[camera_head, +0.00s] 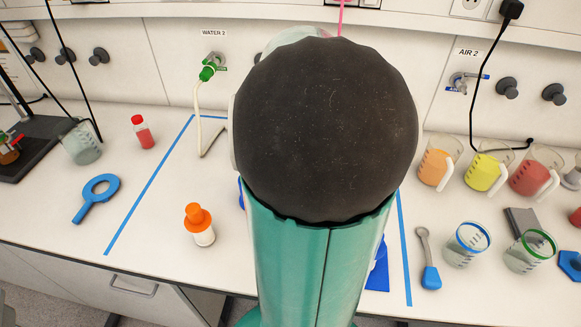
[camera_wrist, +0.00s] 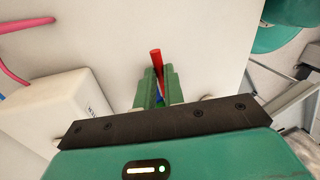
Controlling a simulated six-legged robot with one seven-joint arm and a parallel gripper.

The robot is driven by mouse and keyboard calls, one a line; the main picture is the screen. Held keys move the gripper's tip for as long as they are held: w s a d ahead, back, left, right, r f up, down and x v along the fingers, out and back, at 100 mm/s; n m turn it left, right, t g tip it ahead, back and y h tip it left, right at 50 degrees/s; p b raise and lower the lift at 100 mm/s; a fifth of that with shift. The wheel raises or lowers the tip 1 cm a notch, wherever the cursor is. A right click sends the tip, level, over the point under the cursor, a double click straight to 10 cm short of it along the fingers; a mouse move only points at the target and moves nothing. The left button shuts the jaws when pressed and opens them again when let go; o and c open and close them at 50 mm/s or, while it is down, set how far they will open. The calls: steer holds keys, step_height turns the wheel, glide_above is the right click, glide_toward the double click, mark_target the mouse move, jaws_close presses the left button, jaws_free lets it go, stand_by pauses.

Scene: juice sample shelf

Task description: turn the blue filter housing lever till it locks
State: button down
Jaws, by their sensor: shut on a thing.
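In the wrist view, my gripper (camera_wrist: 155,88) has its two green fingers closed on a thin piece between them. A red rod end (camera_wrist: 155,57) sticks out past the fingertips, and a sliver of blue shows lower down between the fingers. This looks like the lever, but most of it is hidden by the fingers. In the head view, my arm covers the middle of the bench and hides my gripper and most of the housing. Bits of blue (camera_head: 379,272) show at the arm's right edge. Whether the lever is locked cannot be seen.
Blue tape lines (camera_head: 150,190) mark the bench on both sides of my arm. An orange-capped bottle (camera_head: 200,226) stands left of the arm. A blue-handled scoop (camera_head: 430,277) and several beakers are on the right. A white box (camera_wrist: 70,125) lies left of my gripper.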

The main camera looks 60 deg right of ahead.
steer(key=shift+d+r, duration=0.1)
steer(key=shift+r, duration=0.05)
steer(key=c, duration=1.5)
jaws_free()
step_height(320, 180, up, 13)
steer(key=w+d, duration=0.1)
steer(key=d, duration=0.1)
steer(key=shift+w+r, duration=0.15)
steer(key=shift+r, duration=0.05)
steer(key=w+a+f+m+t, duration=0.1)
steer(key=a+f+m+t, duration=0.1)
steer(key=a, duration=0.8)
steer(key=w+a+f+m+t+h, duration=0.1)
steer(key=w+a+m+t, duration=0.1)
steer(key=a, duration=0.9)
steer(key=w+a+f+m+t+h, duration=0.1)
steer(key=w+a+f+t, duration=0.1)
steer(key=a, duration=0.8)
steer(key=shift+a+f+m+t, duration=0.3)
steer(key=shift+a+m, duration=0.05)
steer(key=shift+m, duration=0.05)
